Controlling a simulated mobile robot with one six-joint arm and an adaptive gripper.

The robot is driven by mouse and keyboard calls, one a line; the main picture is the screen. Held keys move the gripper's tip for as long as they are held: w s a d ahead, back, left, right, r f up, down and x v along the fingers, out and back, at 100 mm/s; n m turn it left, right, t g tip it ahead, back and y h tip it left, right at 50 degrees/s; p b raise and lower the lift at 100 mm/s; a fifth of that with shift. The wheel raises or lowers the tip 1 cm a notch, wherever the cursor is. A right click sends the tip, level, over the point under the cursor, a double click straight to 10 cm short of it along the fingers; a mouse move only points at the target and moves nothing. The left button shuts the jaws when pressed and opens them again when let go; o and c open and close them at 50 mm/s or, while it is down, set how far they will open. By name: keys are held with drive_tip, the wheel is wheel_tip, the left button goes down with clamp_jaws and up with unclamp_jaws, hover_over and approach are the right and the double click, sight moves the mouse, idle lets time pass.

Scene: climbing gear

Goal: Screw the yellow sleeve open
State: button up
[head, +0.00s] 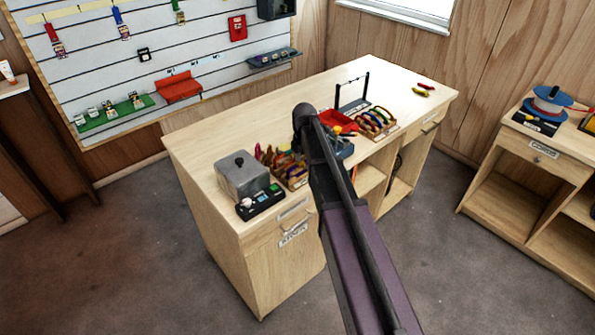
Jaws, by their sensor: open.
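I cannot make out a yellow sleeve for certain. Several coloured carabiners stand in a wooden rack (376,122) on the workbench, too small to tell their sleeves apart. A small yellow piece (419,93) lies near the bench's far right end, beside a red piece (426,86); what they are is unclear. A dark stand with a crossbar (352,105) is at the back of the bench. My arm crosses the middle of the view and covers part of the bench. My gripper does not show.
The workbench (205,145) also bears a grey lidded box (242,174), a black device (260,202), a second wooden rack (294,180) and a red tray (340,122). A cord cabinet (535,150) stands at right. Floor between is clear.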

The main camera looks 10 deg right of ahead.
sight(301, 162)
drive_tip(key=shift+s+d, duration=0.15)
drive_tip(key=shift+s, duration=0.2)
drive_tip(key=shift+f+b, duration=0.25)
drive_tip(key=shift+b, duration=0.05)
drive_tip(key=shift+f+b, duration=1.15)
drive_tip(key=shift+w, duration=0.15)
idle(0.5)
drive_tip(key=shift+w+a, duration=0.45)
drive_tip(key=shift+w, duration=0.3)
drive_tip(key=shift+r, duration=0.15)
drive_tip(key=shift+a+r+p, duration=0.15)
drive_tip(key=shift+r+p, duration=1.15)
drive_tip(key=shift+p, duration=0.15)
